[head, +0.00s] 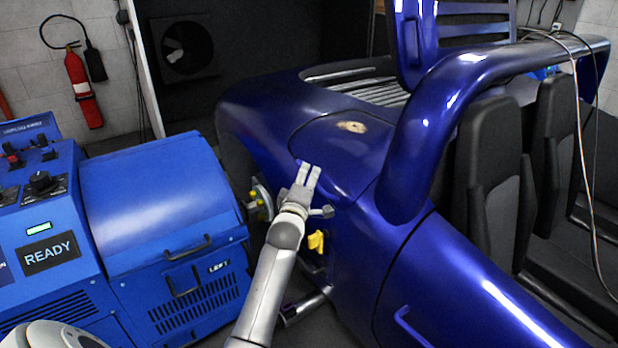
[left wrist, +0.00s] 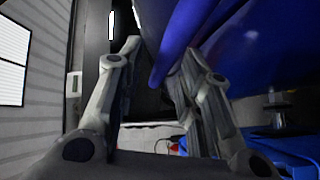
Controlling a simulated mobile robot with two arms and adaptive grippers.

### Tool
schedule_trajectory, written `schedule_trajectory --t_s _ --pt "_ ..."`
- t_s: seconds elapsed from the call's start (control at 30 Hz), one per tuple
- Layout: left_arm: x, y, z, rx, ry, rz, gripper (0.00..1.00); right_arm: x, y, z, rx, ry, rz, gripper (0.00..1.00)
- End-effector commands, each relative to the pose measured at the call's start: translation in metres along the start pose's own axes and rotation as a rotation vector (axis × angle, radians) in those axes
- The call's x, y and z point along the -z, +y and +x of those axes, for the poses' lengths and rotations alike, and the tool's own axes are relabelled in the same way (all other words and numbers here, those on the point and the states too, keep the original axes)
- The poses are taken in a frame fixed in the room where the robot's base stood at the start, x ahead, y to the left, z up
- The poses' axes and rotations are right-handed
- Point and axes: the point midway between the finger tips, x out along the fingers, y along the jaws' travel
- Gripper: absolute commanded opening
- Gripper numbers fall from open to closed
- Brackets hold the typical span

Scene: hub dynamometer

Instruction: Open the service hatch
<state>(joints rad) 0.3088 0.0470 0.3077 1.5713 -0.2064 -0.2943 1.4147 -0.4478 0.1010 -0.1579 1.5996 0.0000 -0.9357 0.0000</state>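The service hatch (head: 335,150) appears to be the dark blue panel, outlined by a seam, on the rear side of the blue car in the head view. It lies flush with the bodywork and looks shut. My left gripper (head: 309,172) is at its lower left edge, pointing up and away. In the left wrist view my left gripper (left wrist: 155,60) has its fingers apart. A blue bar-like edge (left wrist: 173,45) shows between them, nearer the right finger; I cannot tell whether they touch. The gripper partly hides the hatch's lower edge. My right gripper is not in view.
A blue dynamometer unit (head: 160,200) stands close left of my left arm. A yellow knob (head: 316,241) sticks out below the gripper. The roll bar (head: 440,130) and black seats (head: 488,170) are to the right. A fire extinguisher (head: 82,90) hangs on the back wall.

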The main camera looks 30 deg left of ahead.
Motion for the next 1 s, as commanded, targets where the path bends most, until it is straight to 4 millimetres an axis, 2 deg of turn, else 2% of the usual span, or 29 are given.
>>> schedule_trajectory --t_s 0.2,0.53,0.8,1.0 --pt "-0.001 0.000 0.017 0.001 -0.001 0.002 0.34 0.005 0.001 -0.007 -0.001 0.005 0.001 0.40" --pt "-0.001 0.000 0.019 0.001 -0.001 0.001 0.34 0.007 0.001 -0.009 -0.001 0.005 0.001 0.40" --pt "-0.001 -0.001 0.019 0.001 -0.001 0.001 0.00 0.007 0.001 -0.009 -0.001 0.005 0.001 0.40" --pt "-0.001 -0.001 0.019 0.002 -0.001 0.001 0.00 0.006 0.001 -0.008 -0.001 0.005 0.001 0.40"
